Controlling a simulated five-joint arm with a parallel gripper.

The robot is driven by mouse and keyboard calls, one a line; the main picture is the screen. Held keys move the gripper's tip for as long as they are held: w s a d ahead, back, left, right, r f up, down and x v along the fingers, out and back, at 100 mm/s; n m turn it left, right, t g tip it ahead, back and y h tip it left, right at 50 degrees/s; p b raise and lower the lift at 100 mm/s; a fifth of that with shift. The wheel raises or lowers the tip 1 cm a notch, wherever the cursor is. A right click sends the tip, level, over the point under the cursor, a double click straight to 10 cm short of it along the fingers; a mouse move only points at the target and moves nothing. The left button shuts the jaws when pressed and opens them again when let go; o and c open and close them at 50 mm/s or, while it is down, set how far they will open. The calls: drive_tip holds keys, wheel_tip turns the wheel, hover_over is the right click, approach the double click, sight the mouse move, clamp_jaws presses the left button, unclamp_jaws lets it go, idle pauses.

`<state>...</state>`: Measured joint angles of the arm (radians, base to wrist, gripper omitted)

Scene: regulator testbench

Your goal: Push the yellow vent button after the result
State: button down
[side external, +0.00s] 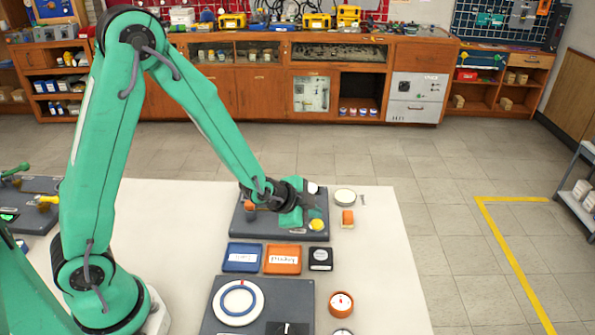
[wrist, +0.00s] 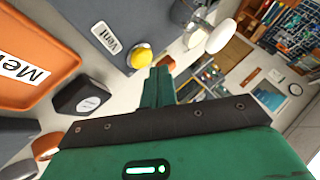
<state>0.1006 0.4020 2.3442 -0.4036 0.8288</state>
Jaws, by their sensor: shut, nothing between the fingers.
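The yellow vent button (side external: 317,224) is a round cap at the front right of a dark grey panel (side external: 262,222). In the wrist view the yellow button (wrist: 140,57) sits beside a white label reading "Vent" (wrist: 105,37). My gripper (side external: 312,204) is over the right part of the panel, close to the button in the side view. In the wrist view the green fingers of my gripper (wrist: 158,85) are together and empty, with their tips just below and right of the button. I cannot tell whether they touch it.
A blue tray (side external: 243,257), an orange tray (side external: 283,259) and a black box (side external: 320,259) stand in front of the panel. A dial (side external: 238,302) is nearer.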

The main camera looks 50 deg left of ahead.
sight(313, 224)
drive_tip(key=shift+d+f, duration=0.1)
drive_tip(key=shift+f, duration=0.85)
idle(1.3)
drive_tip(key=shift+r, duration=0.9)
drive_tip(key=shift+r, duration=0.1)
drive_tip(key=shift+r, duration=2.45)
